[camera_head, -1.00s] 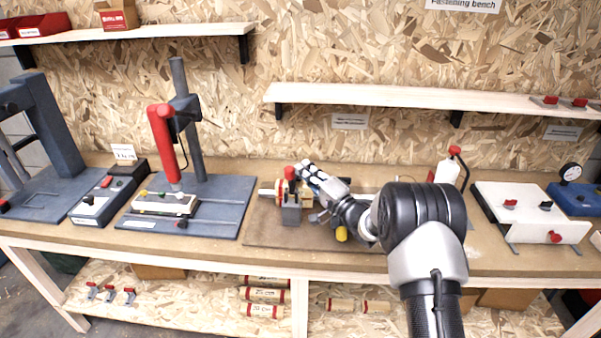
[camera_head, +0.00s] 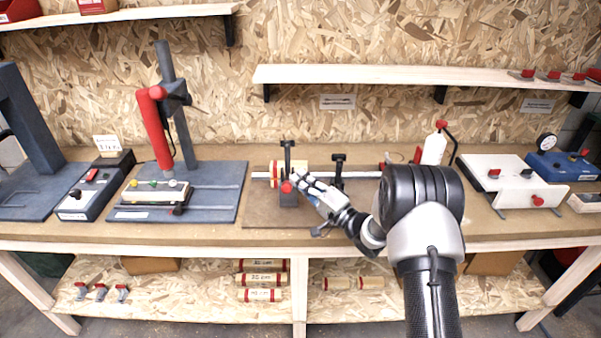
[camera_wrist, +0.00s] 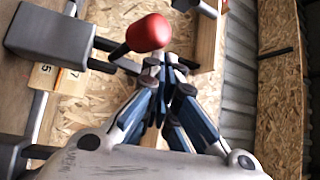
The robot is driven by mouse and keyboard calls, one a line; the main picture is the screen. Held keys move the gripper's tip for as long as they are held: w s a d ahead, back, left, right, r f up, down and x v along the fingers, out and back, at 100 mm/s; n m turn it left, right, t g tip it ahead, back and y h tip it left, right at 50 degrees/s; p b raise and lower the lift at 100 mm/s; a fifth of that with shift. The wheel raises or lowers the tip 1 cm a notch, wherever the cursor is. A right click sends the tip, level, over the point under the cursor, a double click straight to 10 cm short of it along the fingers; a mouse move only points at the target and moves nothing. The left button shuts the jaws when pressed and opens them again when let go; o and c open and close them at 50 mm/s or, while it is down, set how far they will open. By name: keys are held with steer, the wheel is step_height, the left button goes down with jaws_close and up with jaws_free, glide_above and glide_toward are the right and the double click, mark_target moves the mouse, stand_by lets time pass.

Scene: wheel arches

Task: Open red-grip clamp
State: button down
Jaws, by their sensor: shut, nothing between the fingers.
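The red-grip clamp (camera_head: 288,197) stands on the bench near its middle, at the left end of a board with a rail. Its dark arm (camera_head: 287,153) points upright, and its red grip (camera_head: 287,187) sits low at the front. In the wrist view the red grip (camera_wrist: 148,33) is a rounded knob on a dark shaft. My gripper (camera_head: 301,178) is shut and empty, just right of the red grip. In the wrist view its fingertips (camera_wrist: 166,62) are together close beside the knob; I cannot tell whether they touch it.
A second, dark-topped clamp (camera_head: 338,166) stands to the right on the same board. A drill-press-like stand (camera_head: 185,100) with a red handle is at left. A shelf (camera_head: 400,75) hangs behind.

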steer(key=f+n+b, duration=0.1)
steer(key=f+n+y+b, duration=0.1)
steer(key=f+b, duration=0.1)
steer(key=s+f+y+b, duration=0.1)
steer(key=f, duration=0.1)
steer(key=shift+s+f+n+t+b, duration=0.1)
steer(key=shift+f+n+t+b, duration=0.1)
steer(key=shift+n+t+b, duration=0.15)
steer(key=shift+f, duration=0.2)
stand_by(0.4)
steer(key=v, duration=1.1)
steer(key=shift+s+d, duration=0.2)
steer(key=shift+d, duration=0.2)
steer(key=shift+r, duration=0.15)
